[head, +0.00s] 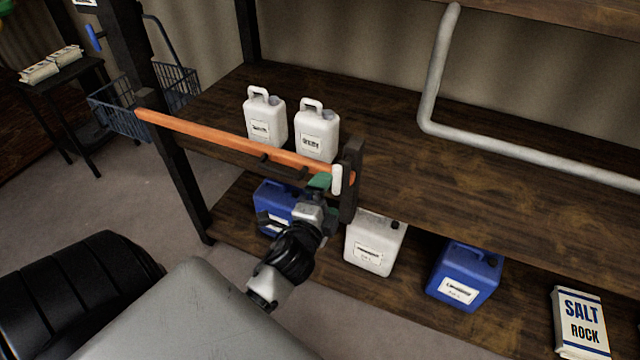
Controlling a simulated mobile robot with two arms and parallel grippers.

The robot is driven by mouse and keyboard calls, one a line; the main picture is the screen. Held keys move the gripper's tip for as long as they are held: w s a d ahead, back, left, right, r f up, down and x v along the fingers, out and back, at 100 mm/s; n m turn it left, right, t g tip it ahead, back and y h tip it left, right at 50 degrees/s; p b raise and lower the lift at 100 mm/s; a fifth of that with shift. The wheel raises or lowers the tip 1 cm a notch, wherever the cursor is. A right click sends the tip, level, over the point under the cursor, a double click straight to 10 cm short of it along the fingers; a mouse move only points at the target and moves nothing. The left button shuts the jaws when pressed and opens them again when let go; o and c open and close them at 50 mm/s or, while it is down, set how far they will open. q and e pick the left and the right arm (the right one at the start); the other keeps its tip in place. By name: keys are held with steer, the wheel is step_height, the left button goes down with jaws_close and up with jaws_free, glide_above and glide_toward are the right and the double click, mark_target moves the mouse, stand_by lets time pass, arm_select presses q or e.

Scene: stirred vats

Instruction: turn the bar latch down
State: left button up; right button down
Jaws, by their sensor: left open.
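An orange bar (220,137) runs along the front of the shelf, from the left post to a short dark post (351,178) at its right end. A small white latch handle (337,181) stands upright at that end, against the dark post. My left gripper (320,184) is open, with green fingertips close beside the handle on its left. I cannot tell whether the fingertips touch the handle or the bar. The gripper hides part of the bar's lower right side. My right gripper is not in view.
Two white jugs (264,119) (316,134) stand on the upper shelf behind the bar. Blue canisters (464,275), a white canister (373,243) and a salt bag (580,324) stand on the lower shelf. A grey pipe (434,82) bends along the back. Blue baskets (120,107) hang at left.

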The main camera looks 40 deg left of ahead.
arm_select(q)
steer(key=v, duration=0.3)
steer(key=shift+s+d+b, duration=0.1)
steer(key=shift+s+b, duration=0.2)
steer(key=shift+s, duration=0.1)
steer(key=s+d+f+n+g+h, duration=0.1)
steer(key=s+d+f+n+g, duration=0.15)
steer(key=f, duration=0.85)
steer(key=s+d+f+n+g+h, duration=0.1)
steer(key=s+f+g, duration=0.3)
steer(key=f, duration=0.8)
steer(key=s+d+f+n+g+h, duration=0.1)
steer(key=s+d+f+n+g, duration=0.15)
steer(key=f, duration=0.85)
steer(key=s+f+n+g, duration=0.1)
steer(key=s+f+g, duration=0.1)
steer(key=s+f, duration=0.3)
steer(key=s+f+n+g, duration=0.2)
steer(key=s+f, duration=0.3)
steer(key=s, duration=0.7)
steer(key=s+f+n+g+h, duration=0.1)
steer(key=s+f+g, duration=0.2)
steer(key=s+f, duration=0.2)
steer(key=s, duration=0.3)
steer(key=shift+s+d+f+n+g, duration=0.25)
steer(key=shift+s+f+n+g, duration=0.05)
steer(key=shift+s+f+n, duration=0.1)
